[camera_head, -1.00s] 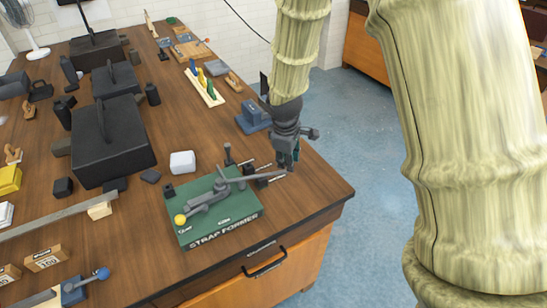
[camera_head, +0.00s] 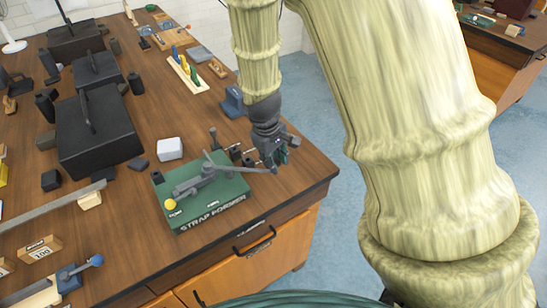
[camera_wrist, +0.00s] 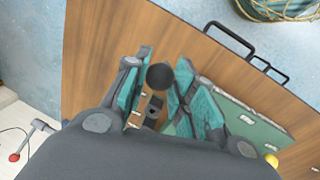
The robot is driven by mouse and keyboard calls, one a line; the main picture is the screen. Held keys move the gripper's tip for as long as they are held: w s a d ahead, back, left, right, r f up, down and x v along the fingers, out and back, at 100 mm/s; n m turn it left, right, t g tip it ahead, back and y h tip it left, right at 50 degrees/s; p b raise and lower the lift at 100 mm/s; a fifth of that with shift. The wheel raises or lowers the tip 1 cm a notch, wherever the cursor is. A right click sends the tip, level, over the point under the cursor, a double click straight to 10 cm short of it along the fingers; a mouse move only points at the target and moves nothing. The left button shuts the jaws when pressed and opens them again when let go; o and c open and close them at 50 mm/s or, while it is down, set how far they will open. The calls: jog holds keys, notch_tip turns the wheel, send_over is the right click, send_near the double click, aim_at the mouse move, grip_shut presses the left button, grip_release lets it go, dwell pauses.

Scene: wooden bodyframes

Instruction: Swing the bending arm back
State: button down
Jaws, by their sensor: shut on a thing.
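The strap former has a green base (camera_head: 232,192) lying flat near the front right corner of the wooden bench. A grey bending arm (camera_head: 243,169) reaches from its middle to the right, past the base's edge. A yellow ball (camera_head: 170,204) sits at the left end of its grey bar. My gripper (camera_head: 275,162) is at the bending arm's outer end and shut on it. In the wrist view my gripper (camera_wrist: 168,98) has its fingers on either side of a dark round knob (camera_wrist: 160,76). The green base also shows there at the right (camera_wrist: 255,127).
A white block (camera_head: 170,149) and a blue vise-like block (camera_head: 233,102) stand behind the strap former. Large black boxes (camera_head: 95,135) fill the bench's left side. Drawer handles (camera_head: 254,243) project from the bench front. Open blue floor (camera_head: 325,110) lies right of the bench.

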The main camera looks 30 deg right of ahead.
jog(key=shift+s+f, duration=0.15)
jog(key=shift+s, duration=0.1)
jog(key=c, duration=1.1)
grip_release()
jog(key=shift+s, duration=0.1)
jog(key=shift+c, duration=0.2)
jog(key=shift+w, duration=0.2)
jog(key=shift+a+r, duration=0.1)
jog(key=shift+r, duration=0.5)
notch_tip(320, 180, up, 11)
jog(key=a, duration=0.2)
jog(key=shift+s, duration=0.4)
jog(key=shift+f, duration=0.1)
